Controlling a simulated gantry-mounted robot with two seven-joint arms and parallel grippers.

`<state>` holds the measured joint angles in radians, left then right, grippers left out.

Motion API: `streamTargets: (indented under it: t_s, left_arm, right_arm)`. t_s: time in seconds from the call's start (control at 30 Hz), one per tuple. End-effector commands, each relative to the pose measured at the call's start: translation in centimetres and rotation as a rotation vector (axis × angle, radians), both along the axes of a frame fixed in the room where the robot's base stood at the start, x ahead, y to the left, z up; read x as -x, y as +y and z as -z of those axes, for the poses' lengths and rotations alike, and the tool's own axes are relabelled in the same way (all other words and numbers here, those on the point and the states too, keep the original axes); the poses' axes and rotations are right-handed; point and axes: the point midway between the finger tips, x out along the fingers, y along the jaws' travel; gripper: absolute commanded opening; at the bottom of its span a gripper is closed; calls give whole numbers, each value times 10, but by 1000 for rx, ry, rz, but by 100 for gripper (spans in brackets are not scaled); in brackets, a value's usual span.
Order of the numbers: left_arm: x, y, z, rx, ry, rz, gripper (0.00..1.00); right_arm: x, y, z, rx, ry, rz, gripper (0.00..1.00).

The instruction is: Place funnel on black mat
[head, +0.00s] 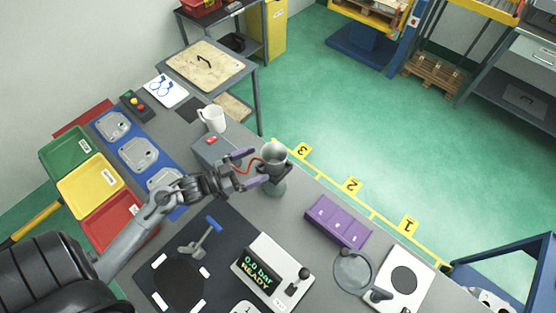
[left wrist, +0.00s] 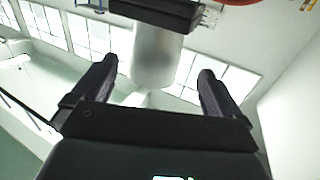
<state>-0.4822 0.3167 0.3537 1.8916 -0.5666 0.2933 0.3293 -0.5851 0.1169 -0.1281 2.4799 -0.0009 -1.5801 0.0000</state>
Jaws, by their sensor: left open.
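A grey metal funnel (head: 274,154) sits upright in a dark holder (head: 277,187) near the far edge of the bench. My left gripper (head: 250,167) is open, with its two purple-tipped fingers just left of the funnel and pointing at it. In the left wrist view, a pale grey rounded body, seemingly the funnel (left wrist: 155,62), shows beyond and between the open fingers (left wrist: 153,88). I cannot tell whether they touch it. My right gripper is not in view.
A grey box with a red button (head: 211,140) and a white mug (head: 212,118) stand behind my gripper. Coloured trays lie left.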

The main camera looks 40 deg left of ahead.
Motion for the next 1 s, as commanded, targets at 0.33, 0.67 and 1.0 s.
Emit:
streamTargets:
  t_s: [0.33, 0.67, 1.0]
  left_arm:
    - [-22, -11, -1, 1, -1, -1, 100]
    - [-56, -30, 0, 0, -1, -1, 100]
    - [-61, -33, 1, 0, 1, -1, 100]
  right_arm:
    - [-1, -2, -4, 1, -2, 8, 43]
    - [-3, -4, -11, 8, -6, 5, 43]
    - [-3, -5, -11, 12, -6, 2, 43]
